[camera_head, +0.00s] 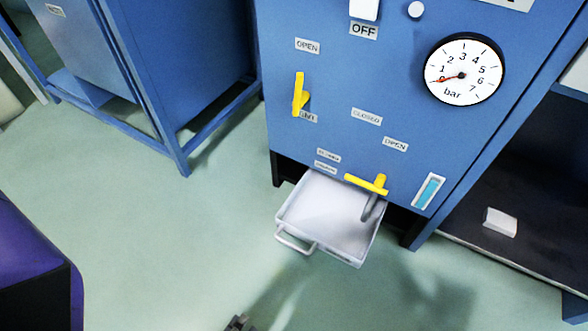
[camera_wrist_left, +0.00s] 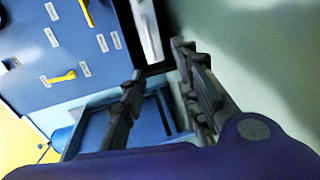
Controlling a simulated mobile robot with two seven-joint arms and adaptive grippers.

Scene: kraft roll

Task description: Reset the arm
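My left gripper (camera_head: 238,323) shows only as a small dark tip at the bottom edge of the head view. In the left wrist view its two dark fingers (camera_wrist_left: 158,60) stand apart with nothing between them, so it is open and empty. It is away from the blue cabinet (camera_head: 345,75), over the floor. My purple left arm link fills the lower left of the head view. My right gripper is in neither view.
The cabinet has an upright yellow handle (camera_head: 299,94), a level yellow handle (camera_head: 368,185) and a pressure gauge (camera_head: 464,70) near zero. A white tray (camera_head: 320,205) juts out below. A dark shelf (camera_head: 475,215) with a white block (camera_head: 500,222) is right. Green floor is clear at centre left.

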